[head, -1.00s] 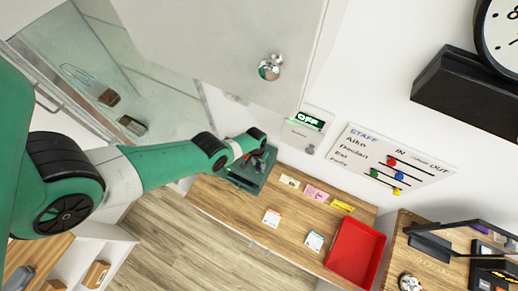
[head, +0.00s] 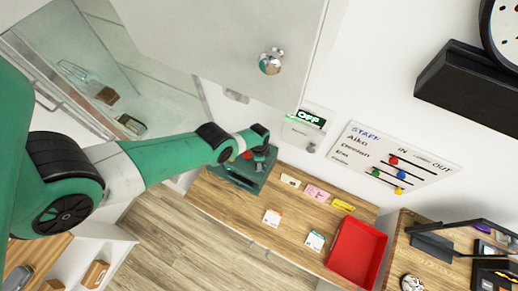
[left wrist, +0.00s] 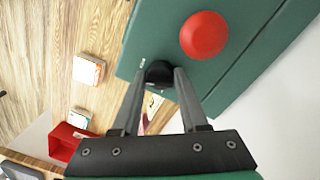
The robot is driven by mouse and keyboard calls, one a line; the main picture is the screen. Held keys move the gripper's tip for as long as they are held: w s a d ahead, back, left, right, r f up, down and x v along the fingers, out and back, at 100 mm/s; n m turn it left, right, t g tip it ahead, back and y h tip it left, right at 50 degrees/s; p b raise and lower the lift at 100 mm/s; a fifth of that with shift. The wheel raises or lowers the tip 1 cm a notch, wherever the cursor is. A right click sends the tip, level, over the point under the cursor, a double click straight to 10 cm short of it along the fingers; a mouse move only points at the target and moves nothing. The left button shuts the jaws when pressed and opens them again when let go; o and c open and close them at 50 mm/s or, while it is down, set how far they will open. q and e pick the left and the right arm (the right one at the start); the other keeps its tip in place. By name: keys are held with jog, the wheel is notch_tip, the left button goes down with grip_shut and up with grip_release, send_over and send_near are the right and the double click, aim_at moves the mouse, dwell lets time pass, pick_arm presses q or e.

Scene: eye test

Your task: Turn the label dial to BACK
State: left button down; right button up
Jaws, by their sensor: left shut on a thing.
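A green box (head: 236,178) stands at the left end of the wooden counter. In the left wrist view the green box (left wrist: 150,40) carries a round red button (left wrist: 203,35) and a small black dial (left wrist: 157,68). The red button (head: 248,155) also shows in the head view, left of my fingers. My left gripper (left wrist: 162,76) is shut on the black dial, with a finger on each side of it. In the head view my left gripper (head: 260,156) is over the box. The dial's pointer and any BACK marking cannot be read. My right gripper is not in view.
A white panel with a lit OFF sign (head: 311,118) and a staff board (head: 391,159) are on the wall behind.

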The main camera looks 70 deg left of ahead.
pick_arm(q)
jog(key=shift+f+m, duration=0.1)
jog(key=shift+m, duration=1.8)
jog(key=shift+a, duration=0.1)
jog(key=shift+c, duration=2.3)
grip_release()
